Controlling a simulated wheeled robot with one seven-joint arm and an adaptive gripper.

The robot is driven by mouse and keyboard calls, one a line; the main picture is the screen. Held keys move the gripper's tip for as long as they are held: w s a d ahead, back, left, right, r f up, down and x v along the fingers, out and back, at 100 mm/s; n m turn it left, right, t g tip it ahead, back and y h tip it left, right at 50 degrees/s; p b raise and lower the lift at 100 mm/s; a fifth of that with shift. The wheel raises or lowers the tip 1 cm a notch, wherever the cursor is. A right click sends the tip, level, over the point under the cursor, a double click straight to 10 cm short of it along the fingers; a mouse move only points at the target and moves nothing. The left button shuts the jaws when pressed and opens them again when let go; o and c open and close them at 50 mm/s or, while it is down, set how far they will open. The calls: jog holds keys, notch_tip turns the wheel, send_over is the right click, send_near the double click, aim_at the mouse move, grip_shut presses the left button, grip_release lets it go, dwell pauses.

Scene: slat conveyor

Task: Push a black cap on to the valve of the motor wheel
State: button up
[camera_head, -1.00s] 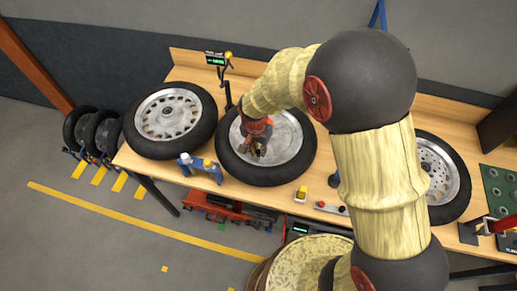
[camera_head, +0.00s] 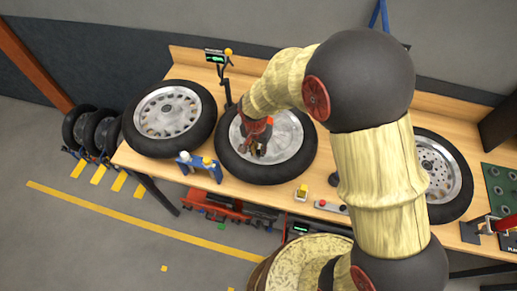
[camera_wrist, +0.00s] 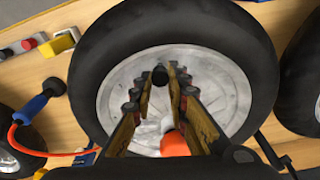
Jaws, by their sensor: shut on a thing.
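The motor wheel (camera_head: 303,150) lies flat on the bench, a black tyre around a plain silver disc. It fills the middle of the wrist view (camera_wrist: 115,95). My gripper (camera_head: 257,152) is over the disc, tips pointing down. In the wrist view my gripper (camera_wrist: 160,78) is shut on a small black cap (camera_wrist: 160,74) between its fingertips. The cap is seen against the silver disc near the tyre's inner edge. I cannot make out the valve, nor whether the cap touches it. An orange part (camera_wrist: 175,145) shows between the fingers.
A spoked wheel (camera_head: 165,115) lies to the left and a drilled wheel (camera_head: 440,170) to the right. A blue stand (camera_head: 200,168) is at the front edge. A yellow block (camera_head: 301,192) and a display post (camera_head: 228,95) stand close by.

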jog(key=shift+f, duration=0.1)
jog(key=o, duration=0.7)
jog(key=shift+o, duration=0.5)
notch_tip(320, 180, up, 11)
jog(key=p, duration=0.6)
dwell(0.6)
